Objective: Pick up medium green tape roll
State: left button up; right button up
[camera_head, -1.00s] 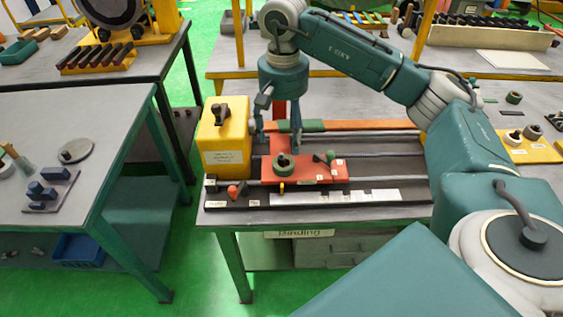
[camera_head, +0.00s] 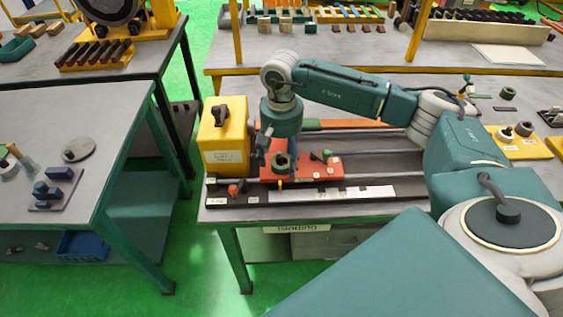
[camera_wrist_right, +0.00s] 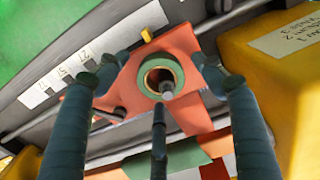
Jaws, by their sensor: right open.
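A green tape roll (camera_head: 283,164) with a tan inner ring sits on the red plate (camera_head: 325,171) of the winding bench. In the right wrist view, the roll (camera_wrist_right: 172,64) stands out against the orange-red plate (camera_wrist_right: 130,88), with a grey peg showing in its hole. My right gripper (camera_head: 280,150) is low, directly over the roll. In the wrist view its dark fingers (camera_wrist_right: 155,78) are spread apart, on either side of the roll and below it in the picture, with nothing held. Whether they touch the roll is unclear. My left gripper is out of view.
A yellow box (camera_head: 224,136) stands close left of the plate. A small green knob (camera_head: 326,156) sits on the plate's right part. Grey rails run right beneath my forearm. Another green roll (camera_head: 508,93) lies farther right, near a yellow tray (camera_head: 525,148).

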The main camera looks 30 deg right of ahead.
jog(key=c, duration=1.2)
jog(key=shift+r, duration=0.1)
